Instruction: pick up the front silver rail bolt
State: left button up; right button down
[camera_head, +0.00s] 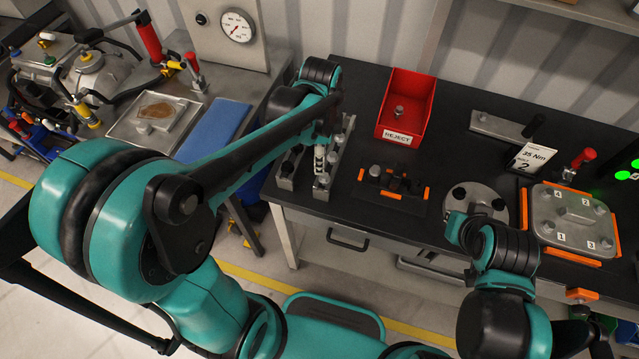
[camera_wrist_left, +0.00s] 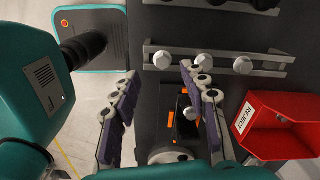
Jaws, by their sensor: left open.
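The front silver rail bolt (camera_wrist_left: 161,60) stands in the rail (camera_wrist_left: 222,64), nearest the rail's left end in the left wrist view. Two more silver bolts, the middle one (camera_wrist_left: 204,61) and the rear one (camera_wrist_left: 243,65), stand in the same rail. My left gripper (camera_wrist_left: 159,73) is open and empty. Its fingertips lie to either side of the front bolt in the picture; I cannot tell the height between them. In the head view the left gripper (camera_head: 320,158) points down over the rail, partly hidden by its arm. My right gripper's fingers are hidden by the right arm.
A second rail with dark bolts (camera_head: 287,170) runs alongside. The red reject bin (camera_head: 408,98) stands behind and to the right. A black fixture with orange parts (camera_head: 393,187) lies right of the rails. A round plate (camera_head: 476,201) and a numbered cover (camera_head: 573,218) are farther right.

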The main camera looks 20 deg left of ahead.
aim_at(325, 176)
pick_arm(q)
jog(key=f+b, duration=0.1)
jog(key=f, duration=0.3)
jog(key=d+f+b, duration=0.1)
jog(key=f, duration=0.2)
jog(key=shift+w+d+b, duration=0.1)
jog(key=shift+w+b, duration=0.15)
jog(key=shift+b, duration=0.05)
jog(key=shift+f, duration=0.45)
jog(key=shift+r, duration=0.1)
grip_shut()
